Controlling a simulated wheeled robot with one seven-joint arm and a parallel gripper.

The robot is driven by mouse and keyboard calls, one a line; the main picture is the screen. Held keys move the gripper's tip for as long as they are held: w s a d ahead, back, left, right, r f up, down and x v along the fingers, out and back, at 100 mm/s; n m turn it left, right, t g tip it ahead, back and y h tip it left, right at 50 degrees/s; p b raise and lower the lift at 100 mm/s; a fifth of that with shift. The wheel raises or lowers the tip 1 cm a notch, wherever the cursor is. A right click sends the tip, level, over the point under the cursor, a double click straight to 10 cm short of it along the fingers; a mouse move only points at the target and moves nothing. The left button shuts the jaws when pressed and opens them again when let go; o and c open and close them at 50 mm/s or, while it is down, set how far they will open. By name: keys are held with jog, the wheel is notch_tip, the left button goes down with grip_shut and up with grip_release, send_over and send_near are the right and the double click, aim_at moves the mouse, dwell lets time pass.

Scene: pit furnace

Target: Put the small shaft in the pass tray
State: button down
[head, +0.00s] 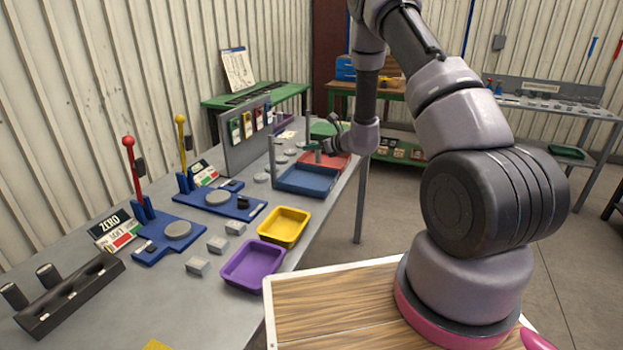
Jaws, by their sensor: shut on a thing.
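My gripper (318,148) is at the far end of the table, just above the red tray (338,163) and behind the blue tray (308,181). It is shut on a small dark upright piece, apparently the small shaft (318,157), which is too small in the picture to make out well. The green tray (324,130) lies behind the gripper, partly hidden by it. No tray label can be read, so I cannot tell which is the pass tray. Other dark shafts (48,276) stand by the black rack at the front left.
A purple tray (252,264) and a yellow tray (284,226) lie along the near table edge. Two blue gauge stands (170,238) with upright levers stand to the left. A grey panel (248,138) with coloured cards and a post (272,160) rise near the arm.

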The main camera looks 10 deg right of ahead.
notch_tip(320, 180, down, 8)
jog(key=shift+a+f, duration=0.1)
jog(key=shift+f, duration=0.1)
dwell(0.3)
jog(key=shift+f, duration=0.15)
jog(key=c, duration=0.7)
grip_release()
jog(key=shift+c, duration=0.2)
